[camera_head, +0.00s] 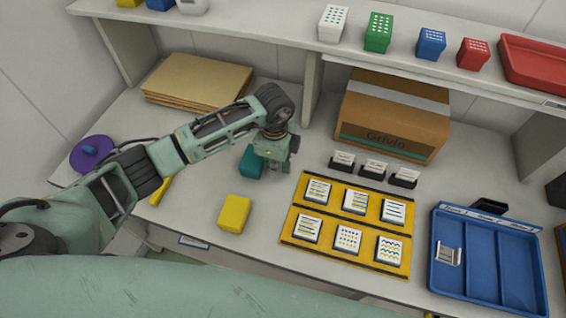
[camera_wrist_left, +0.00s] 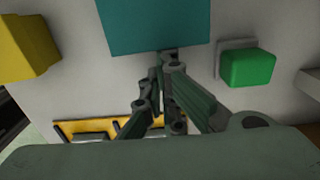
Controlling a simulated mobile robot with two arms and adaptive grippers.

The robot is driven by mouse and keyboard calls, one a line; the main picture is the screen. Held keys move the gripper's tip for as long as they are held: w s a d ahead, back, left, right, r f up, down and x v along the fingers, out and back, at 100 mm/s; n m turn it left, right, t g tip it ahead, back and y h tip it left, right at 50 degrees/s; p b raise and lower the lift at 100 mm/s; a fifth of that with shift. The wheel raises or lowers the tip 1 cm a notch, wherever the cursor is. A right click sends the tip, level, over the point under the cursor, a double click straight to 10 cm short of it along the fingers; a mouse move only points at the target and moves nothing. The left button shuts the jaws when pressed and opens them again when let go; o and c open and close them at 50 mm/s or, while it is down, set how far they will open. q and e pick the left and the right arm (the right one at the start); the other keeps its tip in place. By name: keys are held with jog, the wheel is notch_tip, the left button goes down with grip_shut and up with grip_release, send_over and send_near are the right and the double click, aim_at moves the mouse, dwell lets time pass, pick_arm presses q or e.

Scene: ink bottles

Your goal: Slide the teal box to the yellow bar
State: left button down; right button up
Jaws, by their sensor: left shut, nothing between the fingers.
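The teal box (camera_head: 250,162) stands on the table, partly hidden behind my left gripper (camera_head: 277,166). The gripper is shut and empty, pointing down close against the box's right side. In the left wrist view, the teal box (camera_wrist_left: 155,25) fills the top middle, and the gripper fingertips (camera_wrist_left: 168,58) reach its lower edge; I cannot tell whether they touch. The yellow bar (camera_head: 160,190) lies on the table at the left, partly covered by my left arm. My right gripper is not in view.
A yellow box (camera_head: 234,213) stands in front of the teal box. A green block (camera_wrist_left: 247,68) shows in the left wrist view. A yellow mat (camera_head: 287,238) with several tiles lies to the right, and stacked cardboard (camera_head: 195,80) at the back. Table between teal box and bar looks clear.

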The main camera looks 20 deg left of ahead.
aim_at(219, 158)
pick_arm(q)
jog(key=shift+w, duration=0.1)
jog(key=a+b, duration=0.1)
jog(key=a, duration=0.5)
jog(key=a+b, duration=0.1)
jog(key=a, duration=1.1)
jog(key=shift+w+f+b, duration=0.1)
jog(key=shift+w+b, duration=0.15)
jog(key=shift+b, duration=0.15)
jog(key=shift+a, duration=0.2)
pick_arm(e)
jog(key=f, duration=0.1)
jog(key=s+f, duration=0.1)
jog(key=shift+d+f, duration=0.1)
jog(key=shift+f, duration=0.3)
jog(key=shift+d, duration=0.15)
